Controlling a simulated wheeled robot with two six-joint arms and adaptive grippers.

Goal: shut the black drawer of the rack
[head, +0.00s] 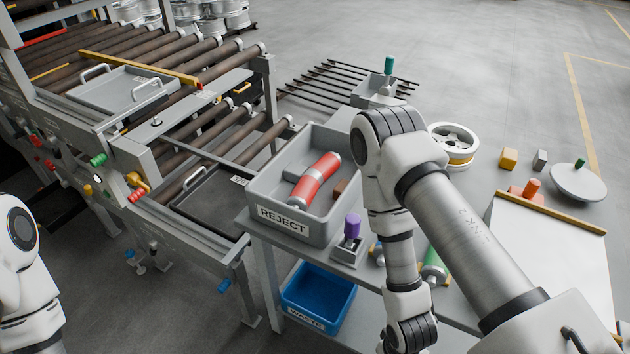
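The rack (150,160) with its roller levels stands at the left. On its lower level is a black drawer (205,200), a shallow dark tray with a thin rim and a small white label at its right end. It lies below and in front of the lower rollers, and its inside shows from above. How far it stands out of the rack is hard to tell. My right arm crosses the right half of the view and bends down; its gripper is not visible. Only part of my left arm shows at the lower left edge, and its gripper is out of view.
A grey REJECT bin (285,221) with a red cylinder stands on the table right of the drawer. A blue WASTE bin (318,298) is below. A grey tray with two handles (122,92) lies on the upper rollers. Floor at the lower left is open.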

